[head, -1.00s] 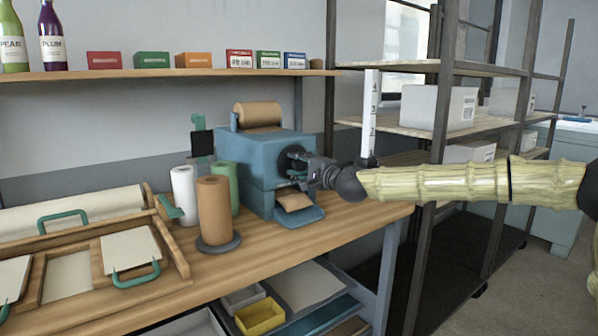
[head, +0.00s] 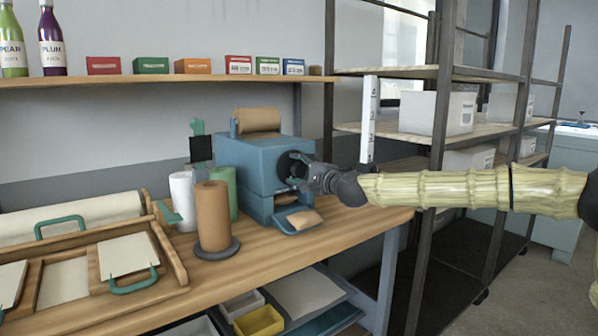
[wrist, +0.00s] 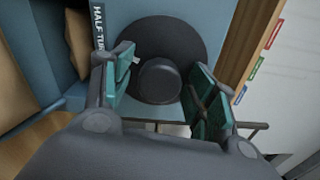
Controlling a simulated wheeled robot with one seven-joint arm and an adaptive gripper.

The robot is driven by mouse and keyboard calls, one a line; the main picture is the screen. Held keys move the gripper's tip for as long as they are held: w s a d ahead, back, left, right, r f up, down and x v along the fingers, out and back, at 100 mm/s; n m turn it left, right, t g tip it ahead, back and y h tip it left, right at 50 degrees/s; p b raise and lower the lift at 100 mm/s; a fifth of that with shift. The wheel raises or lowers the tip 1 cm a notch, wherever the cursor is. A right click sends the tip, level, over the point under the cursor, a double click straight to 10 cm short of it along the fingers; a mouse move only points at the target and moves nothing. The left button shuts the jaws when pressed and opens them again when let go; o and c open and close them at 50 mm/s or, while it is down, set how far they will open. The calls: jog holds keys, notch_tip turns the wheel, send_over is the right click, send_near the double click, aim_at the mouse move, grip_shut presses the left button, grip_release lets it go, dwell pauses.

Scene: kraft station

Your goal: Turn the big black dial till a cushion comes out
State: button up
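The big black dial (wrist: 160,80) is on the front of the blue machine (head: 252,160); in the wrist view it shows as a dark disc with a round knob in its middle. My gripper (head: 305,172) is at the dial in the head view, partly covering it. In the wrist view my gripper's green-padded fingers (wrist: 160,62) stand on either side of the knob. A gap shows at the left pad and a narrower one at the right. A brown paper cushion (head: 304,219) lies on the blue tray (head: 284,226) below the machine's opening.
A brown paper roll (head: 258,120) sits on top of the machine. Upright brown (head: 213,212), white and green rolls stand to its left on the wooden bench (head: 255,256). Metal shelving (head: 432,130) stands to the right, close behind my arm.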

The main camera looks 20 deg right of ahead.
jog(key=shift+s, duration=0.1)
jog(key=v, duration=1.1)
jog(key=shift+s, duration=0.4)
jog(key=shift+d, duration=0.15)
